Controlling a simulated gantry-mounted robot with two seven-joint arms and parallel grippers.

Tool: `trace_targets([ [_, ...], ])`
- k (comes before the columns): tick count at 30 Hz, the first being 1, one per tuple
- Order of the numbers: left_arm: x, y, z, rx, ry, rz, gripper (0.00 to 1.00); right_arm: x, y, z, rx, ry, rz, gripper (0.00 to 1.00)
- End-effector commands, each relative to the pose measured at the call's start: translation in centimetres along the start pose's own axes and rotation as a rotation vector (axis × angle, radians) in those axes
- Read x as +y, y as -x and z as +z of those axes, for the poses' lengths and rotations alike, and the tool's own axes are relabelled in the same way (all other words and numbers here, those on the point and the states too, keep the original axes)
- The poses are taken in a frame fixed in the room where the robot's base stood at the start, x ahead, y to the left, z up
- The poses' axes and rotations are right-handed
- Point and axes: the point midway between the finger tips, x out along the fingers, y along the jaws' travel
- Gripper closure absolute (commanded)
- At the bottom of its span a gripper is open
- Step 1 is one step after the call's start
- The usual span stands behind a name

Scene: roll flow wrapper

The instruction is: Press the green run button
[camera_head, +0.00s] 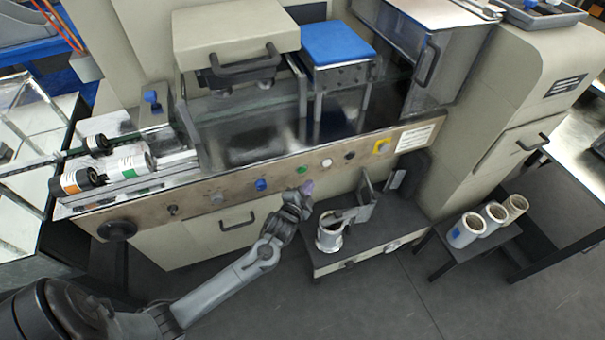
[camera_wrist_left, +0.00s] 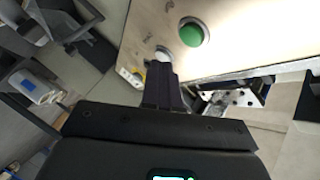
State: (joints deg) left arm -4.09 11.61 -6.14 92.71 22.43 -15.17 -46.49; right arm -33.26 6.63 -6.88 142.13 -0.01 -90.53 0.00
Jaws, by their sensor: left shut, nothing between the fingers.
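The green run button (camera_head: 302,169) sits on the tan control panel (camera_head: 215,185) on the front of the wrapper. It shows large and round near the top of the left wrist view (camera_wrist_left: 193,32). My left gripper (camera_head: 307,187) is shut and empty, just below the green button in the head view. In the wrist view its shut fingers (camera_wrist_left: 163,85) point toward the panel, below and left of the green button, with a visible gap in the picture. The fingertips overlap the white button (camera_wrist_left: 163,54) there. My right gripper is not in view.
Several rolls sit on a small table at right.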

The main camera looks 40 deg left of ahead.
Motion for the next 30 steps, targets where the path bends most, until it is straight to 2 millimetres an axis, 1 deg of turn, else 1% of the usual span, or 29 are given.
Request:
trace_targets([
  [3, -0.7, -0.9, 0.6, 0.001, -0.002, -0.002, 1.00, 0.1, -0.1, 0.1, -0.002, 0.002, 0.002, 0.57],
  [10, -1.3, -1.8, 1.2, 0.000, -0.001, 0.000, 1.00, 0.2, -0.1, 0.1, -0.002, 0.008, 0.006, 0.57],
  [30, -1.4, -1.9, 1.4, 0.000, 0.000, 0.000, 1.00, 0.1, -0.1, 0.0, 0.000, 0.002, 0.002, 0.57],
])
